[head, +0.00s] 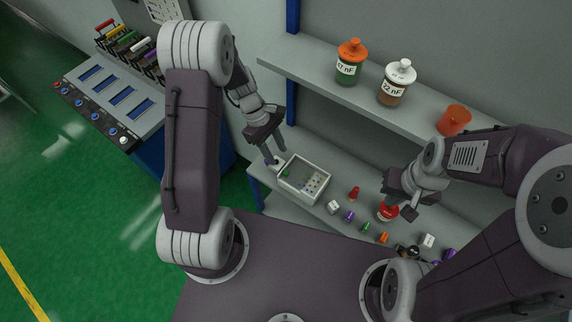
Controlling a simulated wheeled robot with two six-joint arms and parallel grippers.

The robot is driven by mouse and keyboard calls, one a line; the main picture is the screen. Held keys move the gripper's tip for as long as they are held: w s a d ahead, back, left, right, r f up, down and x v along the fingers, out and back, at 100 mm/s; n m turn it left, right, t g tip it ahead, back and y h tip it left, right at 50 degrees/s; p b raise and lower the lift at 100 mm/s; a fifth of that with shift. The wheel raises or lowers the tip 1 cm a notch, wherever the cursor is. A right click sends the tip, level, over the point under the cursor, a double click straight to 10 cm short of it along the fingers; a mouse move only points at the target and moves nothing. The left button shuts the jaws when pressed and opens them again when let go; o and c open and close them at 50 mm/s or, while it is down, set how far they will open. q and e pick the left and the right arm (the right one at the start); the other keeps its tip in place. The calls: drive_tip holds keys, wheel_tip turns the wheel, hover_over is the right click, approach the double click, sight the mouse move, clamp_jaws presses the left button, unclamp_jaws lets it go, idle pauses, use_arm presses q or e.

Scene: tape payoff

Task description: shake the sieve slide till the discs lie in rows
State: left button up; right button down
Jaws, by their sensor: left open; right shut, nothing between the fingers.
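The sieve slide looks like a small pale rectangular tray (296,193) on the lower shelf. Small coloured discs (314,183) lie in it, several toward its right side in what looks like a grid, with a green patch at its left. A small light knob or handle (274,167) sticks out at its left corner. My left gripper (274,156) is open, pointing down right at that handle; I cannot tell whether the fingers touch it. My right gripper (398,210) is shut and empty, over the lower shelf near a red round item (388,212), which it partly hides.
Small coloured pieces, including a red one (354,193) and a white one (333,207), lie right of the tray. The upper shelf (310,64) overhangs behind, with a green jar (348,68), a brown jar (394,88) and an orange cup (454,120). A blue-sided bench (110,85) stands left.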

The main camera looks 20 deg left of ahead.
sight(286, 171)
use_arm(q)
drive_tip(key=x, duration=0.7)
drive_tip(key=shift+w+a+f, duration=0.1)
drive_tip(key=shift+w+f, duration=0.05)
drive_tip(key=shift+f, duration=0.35)
drive_tip(key=shift+d+f, duration=0.3)
drive_tip(key=shift+a, duration=0.1)
clamp_jaws()
idle(0.4)
